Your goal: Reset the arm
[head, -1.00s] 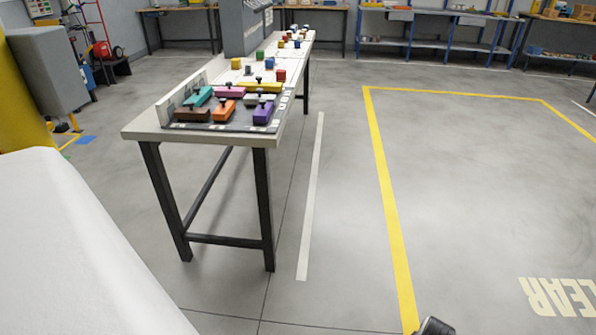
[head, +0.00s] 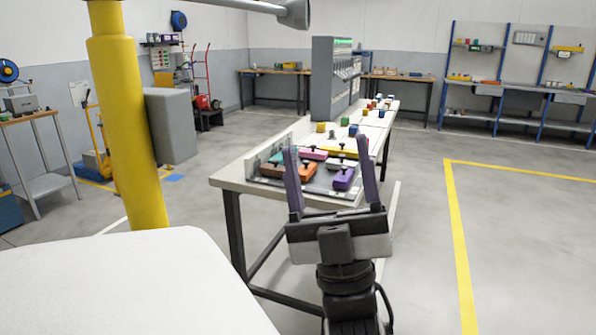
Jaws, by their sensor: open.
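My gripper (head: 329,166) shows in the head view, raised in front of the near end of a long workbench. Its two purple-grey fingers point up and stand wide apart, with nothing between them. Behind the fingers, a dark tray (head: 313,187) on the bench (head: 232,175) holds several coloured knobbed blocks, among them an orange block (head: 302,171) and a purple block (head: 343,178). The fingers hide parts of the tray and bench top. My wrist covers part of the bench's legs.
A yellow post (head: 128,120) with a grey box (head: 171,126) stands at left. A white surface (head: 130,285) fills the lower left. Open floor (head: 530,250) lies right, crossed by a yellow line (head: 459,240).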

